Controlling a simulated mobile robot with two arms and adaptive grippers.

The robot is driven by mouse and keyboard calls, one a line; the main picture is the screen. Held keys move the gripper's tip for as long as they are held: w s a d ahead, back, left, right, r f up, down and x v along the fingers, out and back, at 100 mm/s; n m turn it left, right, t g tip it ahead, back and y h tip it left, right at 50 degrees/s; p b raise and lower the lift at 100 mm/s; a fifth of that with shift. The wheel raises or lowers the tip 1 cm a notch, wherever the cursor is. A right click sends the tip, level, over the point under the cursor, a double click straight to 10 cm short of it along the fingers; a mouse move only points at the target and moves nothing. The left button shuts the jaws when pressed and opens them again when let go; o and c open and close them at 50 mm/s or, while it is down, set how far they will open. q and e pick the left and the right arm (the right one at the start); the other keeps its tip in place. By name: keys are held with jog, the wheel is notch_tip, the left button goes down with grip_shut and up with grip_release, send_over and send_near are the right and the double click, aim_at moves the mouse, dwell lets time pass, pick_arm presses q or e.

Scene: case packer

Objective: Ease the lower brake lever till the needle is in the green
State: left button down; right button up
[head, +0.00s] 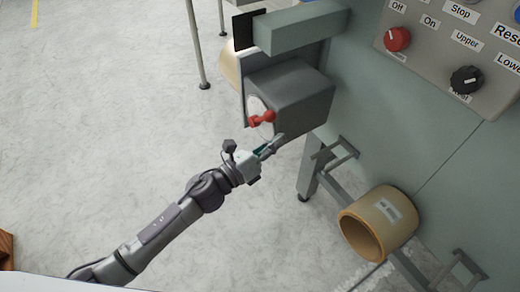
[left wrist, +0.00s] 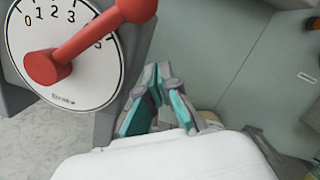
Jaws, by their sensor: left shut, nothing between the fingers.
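The red brake lever (head: 263,119) with a round knob sits on the face of a dark grey box (head: 295,92). In the left wrist view the lever (left wrist: 92,42) runs from its hub up and right across a white dial (left wrist: 62,82), covering the scale between 3 and 5. No separate needle or green band can be made out. My left gripper (head: 278,142) is shut and empty, just below and right of the lever. In the left wrist view its fingertips (left wrist: 157,75) are below the knob, apparently apart from it. My right gripper is not in view.
A control panel (head: 450,45) with red and black knobs and labels is at the upper right. A tan roll (head: 400,207) is mounted low on the machine's side. A green-grey beam (head: 300,30) overhangs the box.

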aim_at(262, 119)
pick_arm(q)
jog(key=shift+w+a+r+p, duration=0.2)
jog(key=shift+w+r+p, duration=0.2)
jog(key=shift+r, duration=0.2)
jog(key=shift+w+a+r+p, duration=0.2)
jog(key=shift+w+r+p, duration=0.2)
jog(key=shift+r, duration=0.2)
jog(key=shift+a+r, duration=0.3)
jog(key=shift+a, duration=0.15)
